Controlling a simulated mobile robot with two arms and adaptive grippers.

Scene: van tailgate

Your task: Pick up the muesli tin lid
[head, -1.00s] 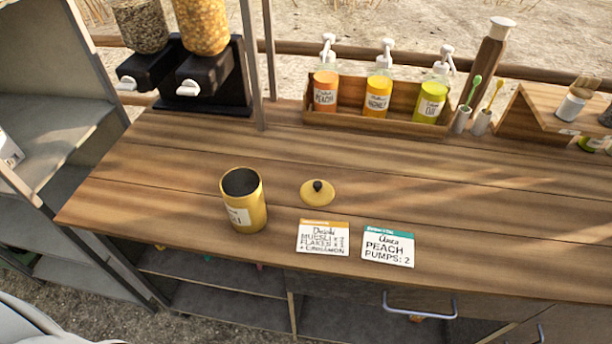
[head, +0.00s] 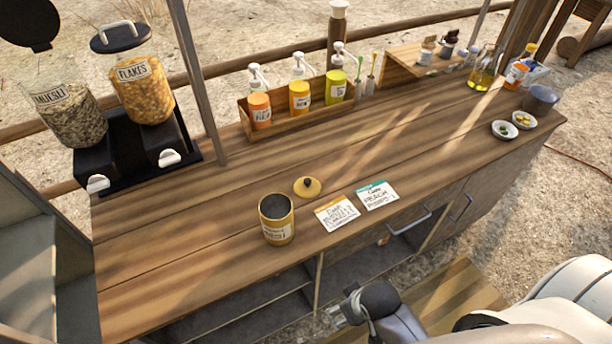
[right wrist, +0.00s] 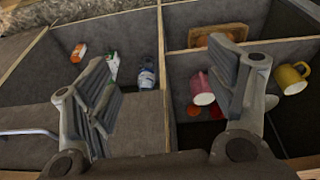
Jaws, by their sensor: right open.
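The muesli tin lid (head: 307,187) is a round yellow disc with a dark knob. It lies flat on the wooden counter (head: 240,190), just behind and to the right of the open yellow muesli tin (head: 276,219), apart from it. The tin stands upright with its dark inside showing. My right gripper (head: 345,308) is in front of the counter, below its top and well away from the lid. In the right wrist view its two fingers (right wrist: 165,95) are spread with nothing between them. My left gripper is not in view.
Two order cards (head: 337,212) lie right of the lid. A wooden box (head: 290,128) of pump bottles stands behind. Dispensers (head: 115,150) stand at the left. Open compartments with mugs (right wrist: 202,88) and bottles show in the right wrist view. The counter around the lid is mostly clear.

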